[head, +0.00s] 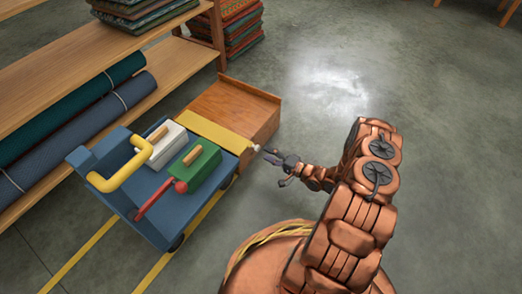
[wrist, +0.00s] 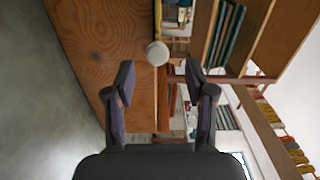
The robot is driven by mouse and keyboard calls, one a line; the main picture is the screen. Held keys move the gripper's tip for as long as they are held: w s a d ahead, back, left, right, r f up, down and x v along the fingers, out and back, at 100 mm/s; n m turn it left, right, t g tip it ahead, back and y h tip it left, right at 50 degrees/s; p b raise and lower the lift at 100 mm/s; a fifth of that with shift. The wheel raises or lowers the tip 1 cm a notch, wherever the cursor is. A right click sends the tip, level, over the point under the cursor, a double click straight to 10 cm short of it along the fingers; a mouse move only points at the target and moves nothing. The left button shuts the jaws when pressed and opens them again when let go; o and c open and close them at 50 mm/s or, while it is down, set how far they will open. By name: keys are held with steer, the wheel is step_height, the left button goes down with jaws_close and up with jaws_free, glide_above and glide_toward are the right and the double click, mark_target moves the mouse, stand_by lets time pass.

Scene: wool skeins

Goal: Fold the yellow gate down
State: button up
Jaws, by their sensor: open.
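The yellow gate (head: 214,132) is a flat panel along the far edge of the blue cart (head: 152,212), beside a wooden box or platform. It appears upright, though its exact tilt is hard to tell. A pale round knob (head: 257,148) sits at its right end. My gripper (head: 272,157) is open and empty just right of the knob, pointing at it. In the wrist view the knob (wrist: 157,53) lies ahead of my open fingertips (wrist: 159,75), roughly centred between them and apart from both. The gate is mostly hidden there.
The cart carries a white block (head: 166,145), a green block (head: 192,166), a red-knobbed lever (head: 181,187) and a yellow handle (head: 128,168). The wooden platform (head: 235,108) adjoins the gate. Shelves with rolls (head: 95,128) stand left. Floor at the right is clear.

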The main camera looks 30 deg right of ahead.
steer(key=v, duration=0.6)
steer(key=shift+r, duration=0.1)
stand_by(0.4)
